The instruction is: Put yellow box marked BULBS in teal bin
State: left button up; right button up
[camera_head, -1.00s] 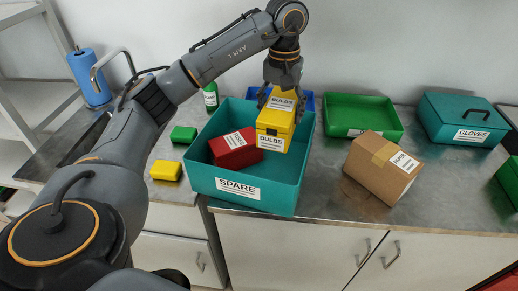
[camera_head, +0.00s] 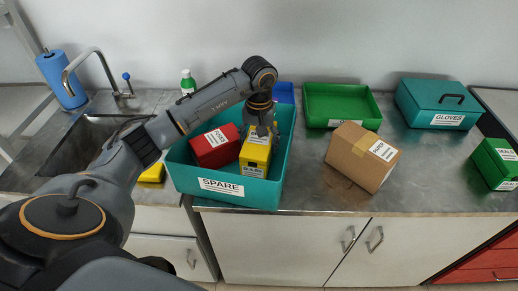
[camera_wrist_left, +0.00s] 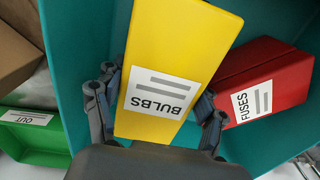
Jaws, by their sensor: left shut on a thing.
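The yellow box marked BULBS (camera_head: 255,158) is inside the teal bin marked SPARE (camera_head: 239,192), beside a red box marked FUSES (camera_head: 214,148). My left gripper (camera_head: 259,133) is shut on the yellow box from above. In the left wrist view the yellow box (camera_wrist_left: 178,60) sits between the two fingers of my gripper (camera_wrist_left: 155,110), with teal bin walls (camera_wrist_left: 75,60) around it and the red FUSES box (camera_wrist_left: 268,92) close by. Whether the yellow box touches the bin floor cannot be told. My right gripper is not in view.
A cardboard box (camera_head: 350,160) stands right of the bin, with a green tray (camera_head: 342,95) behind it. A teal GLOVES box (camera_head: 436,103) and a green box (camera_head: 491,160) are farther right. A sink (camera_head: 85,140) and another yellow box (camera_head: 153,173) are left.

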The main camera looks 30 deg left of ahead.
pick_arm(q)
jog(key=shift+f, duration=0.4)
notch_tip(320, 180, down, 2)
jog(key=shift+f+p, duration=0.2)
jog(key=shift+p, duration=0.35)
jog(key=shift+f, duration=0.45)
jog(key=o, duration=1.6)
jog(key=shift+o, duration=0.2)
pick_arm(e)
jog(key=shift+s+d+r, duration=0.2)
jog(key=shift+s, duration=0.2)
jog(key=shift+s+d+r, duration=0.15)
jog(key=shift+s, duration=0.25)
